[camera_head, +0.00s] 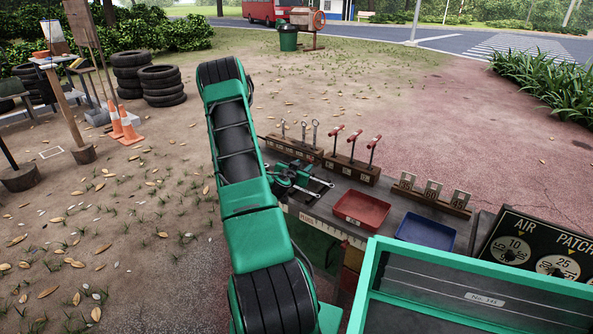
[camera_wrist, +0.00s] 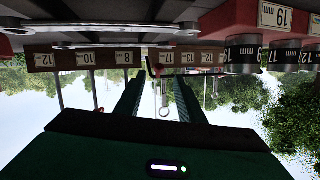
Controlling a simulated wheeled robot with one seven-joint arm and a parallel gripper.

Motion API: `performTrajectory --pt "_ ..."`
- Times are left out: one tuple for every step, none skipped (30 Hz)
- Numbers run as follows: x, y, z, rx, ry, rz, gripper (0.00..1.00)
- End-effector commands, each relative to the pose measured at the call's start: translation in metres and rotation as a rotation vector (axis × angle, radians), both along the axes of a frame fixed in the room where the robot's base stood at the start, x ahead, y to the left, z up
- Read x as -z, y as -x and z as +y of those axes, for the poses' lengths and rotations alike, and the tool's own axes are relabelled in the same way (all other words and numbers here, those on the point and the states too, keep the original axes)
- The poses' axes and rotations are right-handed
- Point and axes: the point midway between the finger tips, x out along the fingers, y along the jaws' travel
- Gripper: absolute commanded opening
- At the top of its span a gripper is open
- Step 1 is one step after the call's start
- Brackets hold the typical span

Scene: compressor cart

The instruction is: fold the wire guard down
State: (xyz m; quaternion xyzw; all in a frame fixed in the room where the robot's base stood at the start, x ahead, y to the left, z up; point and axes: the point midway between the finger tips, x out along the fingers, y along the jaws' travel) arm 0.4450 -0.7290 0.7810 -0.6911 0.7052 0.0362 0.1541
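I cannot pick out a wire guard for certain in either view; my arm hides part of the cart. My gripper (camera_head: 318,187) is over the left end of the cart top (camera_head: 345,183), pointing right, with its two dark fingers apart and nothing seen between them. In the wrist view, which looks upside down, the fingers of my gripper (camera_wrist: 163,80) stand apart on both sides of the gap. A ring-ended wrench (camera_wrist: 164,98) shows through that gap, farther off. Contact with anything on the cart does not show.
Behind the gripper stand a wooden wrench rack (camera_head: 292,148) and a red-handled tool rack (camera_head: 352,168). A black "AIR PATCH" board (camera_head: 535,250) stands at far right.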

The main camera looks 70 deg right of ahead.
Motion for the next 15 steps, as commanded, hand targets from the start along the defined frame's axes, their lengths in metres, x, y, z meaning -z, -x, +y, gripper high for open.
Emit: performTrajectory --pt "-0.002 -0.001 0.010 -0.002 -0.002 0.004 0.35" --pt "-0.003 -0.001 0.015 -0.003 -0.002 0.002 0.35" --pt "-0.005 -0.001 0.021 -0.002 -0.001 0.004 0.35" --pt "-0.007 -0.001 0.025 -0.003 -0.001 0.002 0.35" --pt "-0.007 -0.001 0.029 -0.003 -0.002 0.002 0.35" --pt "-0.009 -0.001 0.034 -0.002 -0.002 0.004 0.35" --pt "-0.009 -0.001 0.037 -0.002 -0.002 0.002 0.35" --pt "-0.010 -0.001 0.039 -0.002 -0.001 0.003 0.35" --pt "-0.011 -0.001 0.042 -0.002 -0.001 0.002 0.35" --pt "-0.011 -0.001 0.044 -0.001 -0.001 0.001 0.35" --pt "-0.012 0.000 0.045 -0.001 -0.001 0.001 0.35" --pt "-0.012 0.000 0.046 -0.001 0.000 0.001 0.35" --pt "-0.013 0.000 0.047 -0.001 0.000 0.001 0.35" --pt "-0.013 0.000 0.047 -0.001 0.000 0.000 0.35" --pt "-0.013 0.000 0.047 -0.001 0.001 0.000 0.35"
